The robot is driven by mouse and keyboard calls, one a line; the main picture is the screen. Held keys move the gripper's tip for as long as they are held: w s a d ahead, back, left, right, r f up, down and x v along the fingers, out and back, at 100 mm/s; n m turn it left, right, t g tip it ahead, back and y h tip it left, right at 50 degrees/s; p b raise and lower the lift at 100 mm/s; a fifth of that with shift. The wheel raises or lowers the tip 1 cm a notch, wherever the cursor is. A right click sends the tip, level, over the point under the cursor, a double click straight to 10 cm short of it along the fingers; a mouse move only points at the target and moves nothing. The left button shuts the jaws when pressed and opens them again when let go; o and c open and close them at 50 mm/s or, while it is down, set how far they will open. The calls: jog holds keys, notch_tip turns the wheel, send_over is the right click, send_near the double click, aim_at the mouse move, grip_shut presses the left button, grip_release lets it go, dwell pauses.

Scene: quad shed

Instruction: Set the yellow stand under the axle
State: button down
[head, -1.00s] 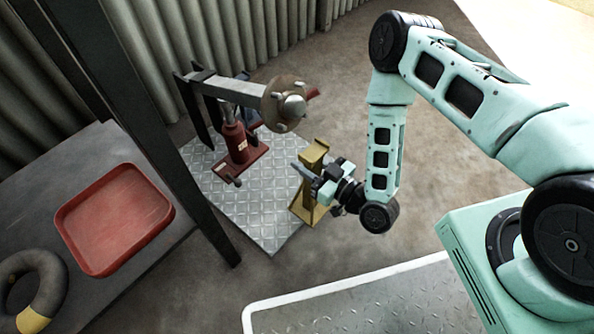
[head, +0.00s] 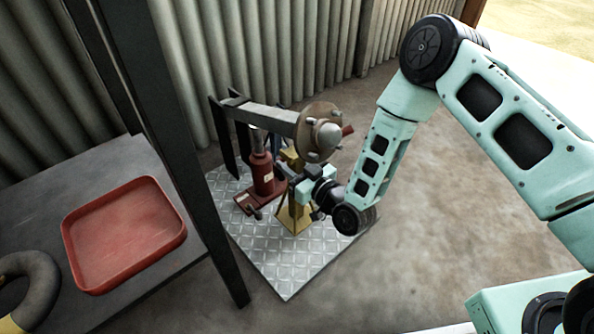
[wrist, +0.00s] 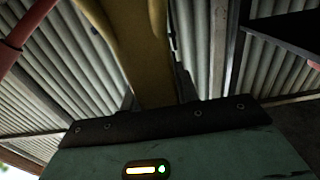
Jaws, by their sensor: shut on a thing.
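The yellow stand (head: 295,216) is upright over the tread plate, just right of the red jack, with its top close under the axle. In the head view I cannot tell whether its base touches the plate. My gripper (head: 289,180) is shut on the stand's upper post and partly hides it. In the wrist view the yellow post (wrist: 142,50) fills the top middle, in front of the gripper body. The grey axle (head: 262,117) runs from a bracket at the left to a round hub (head: 320,132) with studs. The gap between stand top and axle is hidden.
A red bottle jack (head: 263,173) stands under the axle, close left of the stand. The tread plate (head: 285,270) has bare room in front. A dark post (head: 190,170) stands at left, beside a bench with a red tray (head: 125,235) and a grey ring (head: 30,285). Corrugated wall is behind.

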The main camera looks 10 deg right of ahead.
jog(key=f+b, duration=0.2)
jog(key=w+f+b, duration=0.1)
jog(key=shift+a+f+b, duration=0.15)
jog(key=shift+a+b, duration=0.2)
jog(key=shift+b, duration=0.05)
jog(key=c, duration=1)
grip_release()
jog(key=shift+s+f, duration=0.1)
jog(key=shift+f, duration=0.1)
jog(key=shift+c, duration=0.2)
